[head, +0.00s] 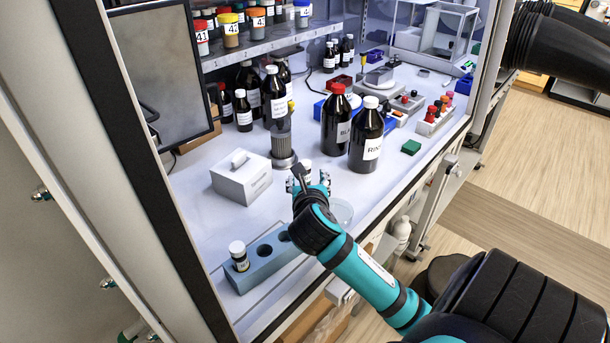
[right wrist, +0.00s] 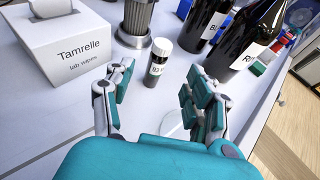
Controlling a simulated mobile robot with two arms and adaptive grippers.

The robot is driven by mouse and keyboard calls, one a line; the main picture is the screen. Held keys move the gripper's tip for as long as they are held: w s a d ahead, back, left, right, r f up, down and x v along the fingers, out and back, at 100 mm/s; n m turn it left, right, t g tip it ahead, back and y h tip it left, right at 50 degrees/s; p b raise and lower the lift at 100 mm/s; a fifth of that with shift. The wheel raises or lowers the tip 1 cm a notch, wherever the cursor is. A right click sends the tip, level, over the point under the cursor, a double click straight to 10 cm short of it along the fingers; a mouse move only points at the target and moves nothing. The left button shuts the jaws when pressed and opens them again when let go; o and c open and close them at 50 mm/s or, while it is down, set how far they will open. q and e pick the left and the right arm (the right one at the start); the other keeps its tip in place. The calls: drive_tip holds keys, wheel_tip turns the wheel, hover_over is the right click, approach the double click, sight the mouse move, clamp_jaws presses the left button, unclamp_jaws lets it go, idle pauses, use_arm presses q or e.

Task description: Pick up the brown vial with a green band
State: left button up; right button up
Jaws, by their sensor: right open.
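A small dark vial with a white cap and white label (right wrist: 158,62) stands upright on the bench between and beyond my right fingertips. No green band can be made out on it. In the head view its cap (head: 306,164) shows just behind my right gripper (head: 308,182), which hides most of it. My right gripper, also in the right wrist view (right wrist: 160,92), is open and empty, its fingers apart from the vial. Another white-capped dark vial (head: 239,257) stands in the left hole of a blue rack (head: 262,280); its band colour is unclear. My left gripper is not in view.
Two large dark bottles, one red-capped (head: 336,120) and one white-capped (head: 367,140), stand right of the gripper. A metal cylinder (head: 283,145) and a white wipes box (head: 241,178) stand to the left. A clear dish (head: 340,212) lies close to the gripper.

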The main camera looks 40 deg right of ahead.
drive_tip(key=x, duration=0.3)
drive_tip(key=shift+w, duration=0.1)
drive_tip(key=shift+w+d+f, duration=0.15)
drive_tip(key=shift+w+d, duration=0.15)
drive_tip(key=shift+w+d+f, duration=0.1)
drive_tip(key=shift+w+d, duration=0.1)
drive_tip(key=p+x, duration=0.1)
drive_tip(key=x, duration=0.2)
drive_tip(key=shift+w+d+f, duration=0.2)
drive_tip(key=shift+w, duration=0.1)
drive_tip(key=shift+w+d+f, duration=0.2)
drive_tip(key=shift+w, duration=0.05)
drive_tip(key=shift+c, duration=1.1)
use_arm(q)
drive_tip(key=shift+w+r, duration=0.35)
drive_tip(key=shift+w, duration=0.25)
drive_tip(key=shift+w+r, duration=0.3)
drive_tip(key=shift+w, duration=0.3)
use_arm(e)
clamp_jaws()
